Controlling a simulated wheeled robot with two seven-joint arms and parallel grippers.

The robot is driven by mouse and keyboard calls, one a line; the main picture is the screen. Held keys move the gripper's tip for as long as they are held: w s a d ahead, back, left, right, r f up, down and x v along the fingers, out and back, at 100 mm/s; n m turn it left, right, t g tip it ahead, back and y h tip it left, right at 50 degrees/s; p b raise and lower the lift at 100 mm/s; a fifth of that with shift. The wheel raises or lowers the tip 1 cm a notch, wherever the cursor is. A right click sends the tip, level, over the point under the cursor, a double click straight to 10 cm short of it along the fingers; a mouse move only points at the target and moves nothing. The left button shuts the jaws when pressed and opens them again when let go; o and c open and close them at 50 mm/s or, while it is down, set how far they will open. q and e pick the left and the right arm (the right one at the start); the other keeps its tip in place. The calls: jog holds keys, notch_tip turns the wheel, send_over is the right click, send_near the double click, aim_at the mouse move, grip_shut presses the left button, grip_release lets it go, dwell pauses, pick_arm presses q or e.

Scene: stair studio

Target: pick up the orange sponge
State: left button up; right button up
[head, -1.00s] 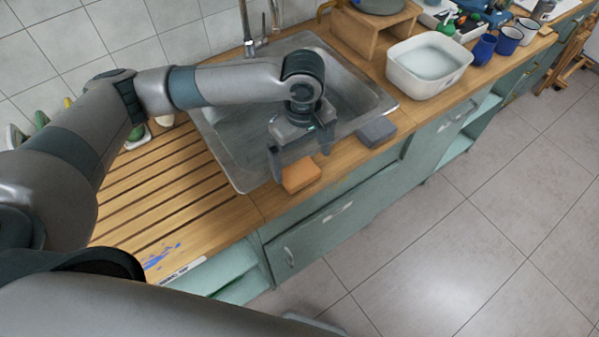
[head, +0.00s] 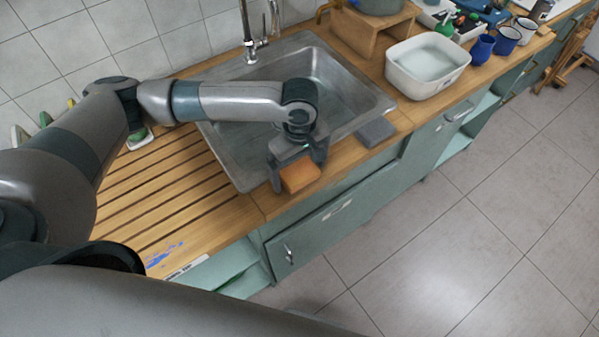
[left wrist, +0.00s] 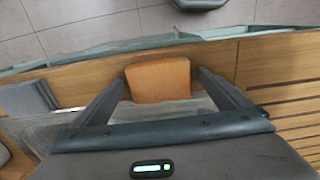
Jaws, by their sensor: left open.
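The orange sponge (head: 300,177) lies on the wooden counter at the front edge of the sink. It also shows in the left wrist view (left wrist: 158,80), between and a little beyond the fingers. My left gripper (head: 298,180) is open, with one finger on each side of the sponge in the head view. In the left wrist view the left gripper (left wrist: 162,95) has a gap between each finger and the sponge. Whether the fingers touch the counter cannot be told. My right gripper is not in view.
A grey block (head: 376,132) lies on the counter right of the sponge. The metal sink (head: 225,150) lies behind, with a tap (head: 247,40). A white basin (head: 428,68) and blue mugs (head: 482,48) stand farther right. The slatted drainboard (head: 165,185) at left is mostly clear.

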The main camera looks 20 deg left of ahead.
aim_at(300, 171)
pick_arm(q)
jog(key=c, duration=1.1)
jog(key=shift+r, duration=0.15)
jog(key=shift+r+b, duration=0.4)
jog(key=shift+r, duration=0.2)
notch_tip(300, 171, up, 2)
jog(key=shift+r+b, duration=0.25)
jog(key=shift+b, duration=0.25)
jog(key=s+d+r+b, duration=0.1)
jog(key=s+d+r, duration=0.1)
jog(key=d, duration=0.3)
jog(key=s+d+r+b, duration=0.1)
jog(key=s+d+r, duration=0.1)
jog(key=d+r, duration=0.3)
jog(key=shift+s+d, duration=0.3)
jog(key=shift+s, duration=0.05)
